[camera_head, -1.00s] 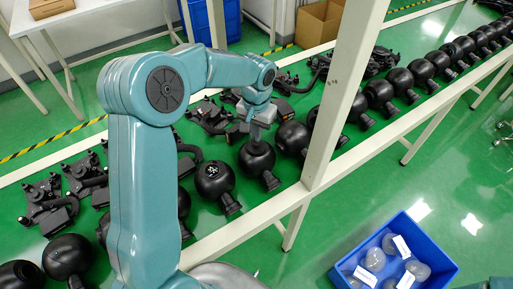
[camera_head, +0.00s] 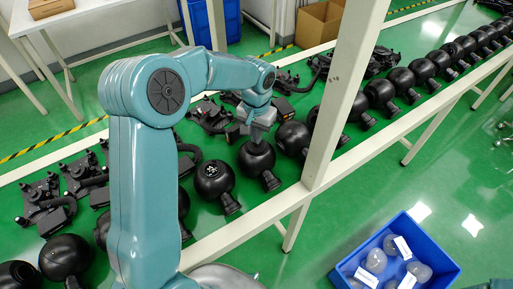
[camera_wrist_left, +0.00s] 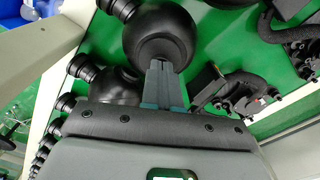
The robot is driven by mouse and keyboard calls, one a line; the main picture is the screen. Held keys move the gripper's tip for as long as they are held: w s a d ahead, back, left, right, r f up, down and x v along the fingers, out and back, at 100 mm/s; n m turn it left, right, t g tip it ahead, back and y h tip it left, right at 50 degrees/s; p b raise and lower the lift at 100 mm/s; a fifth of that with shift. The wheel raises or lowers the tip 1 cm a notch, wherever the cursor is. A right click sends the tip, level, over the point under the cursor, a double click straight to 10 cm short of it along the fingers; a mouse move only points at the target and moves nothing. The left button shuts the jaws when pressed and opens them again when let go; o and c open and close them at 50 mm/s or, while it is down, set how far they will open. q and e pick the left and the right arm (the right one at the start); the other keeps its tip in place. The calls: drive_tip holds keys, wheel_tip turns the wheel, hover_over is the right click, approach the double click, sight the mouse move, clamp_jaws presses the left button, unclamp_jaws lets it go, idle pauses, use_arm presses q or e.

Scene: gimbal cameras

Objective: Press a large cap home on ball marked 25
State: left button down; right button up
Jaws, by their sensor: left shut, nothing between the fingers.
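My left gripper (camera_head: 256,135) is shut and empty, pointing down at the top of a black ball (camera_head: 256,159) in the row. In the left wrist view the closed fingertips (camera_wrist_left: 161,66) are at this ball's (camera_wrist_left: 158,32) surface; I cannot tell touching from just apart. Clear domed caps (camera_head: 376,261) with white labels lie in a blue bin (camera_head: 341,270).
The green bench (camera_head: 228,226) has a pale front rail and a white upright post (camera_head: 337,100) right of my gripper. More black balls stand close on both sides. Black mechanical parts (camera_head: 77,175) lie behind the row. Open floor surrounds the bin.

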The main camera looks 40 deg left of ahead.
use_arm(q)
drive_tip(key=shift+f, duration=0.15)
idle(0.3)
drive_tip(key=shift+r+p, duration=2.55)
drive_tip(key=shift+r, duration=1.05)
drive_tip(key=shift+f, duration=0.1)
drive_tip(key=shift+s, duration=0.15)
